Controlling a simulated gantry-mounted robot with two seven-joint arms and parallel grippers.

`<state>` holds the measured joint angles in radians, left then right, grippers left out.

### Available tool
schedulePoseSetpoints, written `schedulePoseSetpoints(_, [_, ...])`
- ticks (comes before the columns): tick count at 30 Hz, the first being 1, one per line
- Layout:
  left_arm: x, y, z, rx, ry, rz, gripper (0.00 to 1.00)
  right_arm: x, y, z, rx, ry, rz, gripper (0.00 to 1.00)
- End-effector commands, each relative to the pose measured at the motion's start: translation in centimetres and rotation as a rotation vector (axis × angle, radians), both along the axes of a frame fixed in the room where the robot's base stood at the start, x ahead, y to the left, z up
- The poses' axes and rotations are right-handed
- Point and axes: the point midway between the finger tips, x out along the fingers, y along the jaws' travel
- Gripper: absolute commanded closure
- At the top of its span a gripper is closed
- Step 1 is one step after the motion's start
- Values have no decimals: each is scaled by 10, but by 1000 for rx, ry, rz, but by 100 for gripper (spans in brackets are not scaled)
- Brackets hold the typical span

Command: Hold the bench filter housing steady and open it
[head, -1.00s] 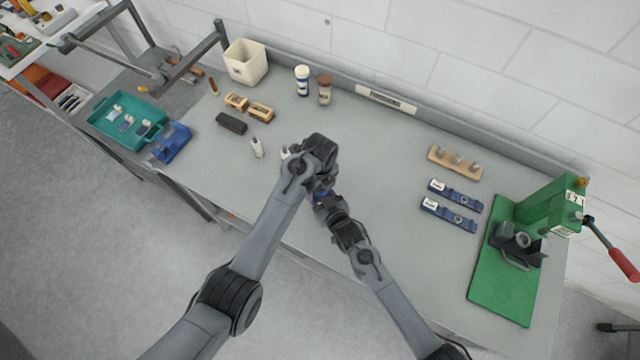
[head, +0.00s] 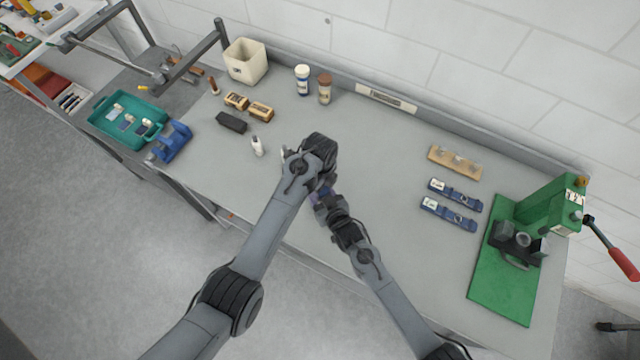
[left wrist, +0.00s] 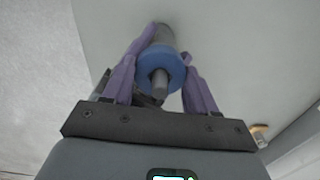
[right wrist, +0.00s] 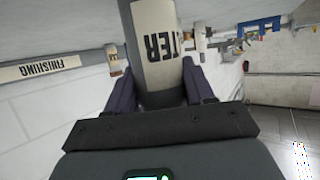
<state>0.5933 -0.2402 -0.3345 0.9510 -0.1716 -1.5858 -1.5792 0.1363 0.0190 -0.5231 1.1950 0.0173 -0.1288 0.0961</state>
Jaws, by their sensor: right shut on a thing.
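The filter housing (right wrist: 160,45) is a grey cylinder with a white label, of which "TER" is readable upside down in the right wrist view. My right gripper (right wrist: 160,92) is shut on its body. In the left wrist view the housing's round blue cap (left wrist: 150,66), with a grey stub at its centre, lies between the purple fingers of my left gripper (left wrist: 166,60). These fingers stand spread on both sides of the cap; firm contact is not clear. In the head view my arms hide the housing almost wholly, and the purple right fingers (head: 323,196) show beside the left wrist.
A white bottle (head: 257,146) and a black case (head: 231,122) stand left of my grippers. Two jars (head: 303,80) and a cream bin (head: 246,62) are at the back. Blue fixtures (head: 449,214) and a green press (head: 545,215) are at right. The bench between is clear.

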Motion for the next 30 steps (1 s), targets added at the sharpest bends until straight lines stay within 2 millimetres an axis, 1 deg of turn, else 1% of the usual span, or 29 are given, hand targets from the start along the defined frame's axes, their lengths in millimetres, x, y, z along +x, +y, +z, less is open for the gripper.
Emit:
schedulePoseSetpoints(1, [0, 0, 0, 0, 0, -1, 35, 0, 0, 0, 0, 1, 1, 100])
schedulePoseSetpoints(4, [0, 0, 0, 0, 0, -1, 20, 0, 0, 0, 0, 1, 1, 100])
schedulePoseSetpoints(5, [0, 0, 0, 0, 0, -2, 17, 0, 0, 0, 0, 1, 1, 100])
schedulePoseSetpoints(14, [0, 0, 3, -1, 1, -3, 17, 0, 0, 0, 0, 0, 0, 100])
schedulePoseSetpoints(22, [0, -1, 32, -2, -1, -3, 17, 0, 0, 0, 0, 1, 0, 100])
schedulePoseSetpoints(27, [0, 0, 44, -1, -1, -4, 19, 0, 0, 0, 0, 1, 0, 100])
schedulePoseSetpoints(30, [0, -1, 52, -4, 0, -51, 19, 0, 0, 0, 0, 1, 0, 100])
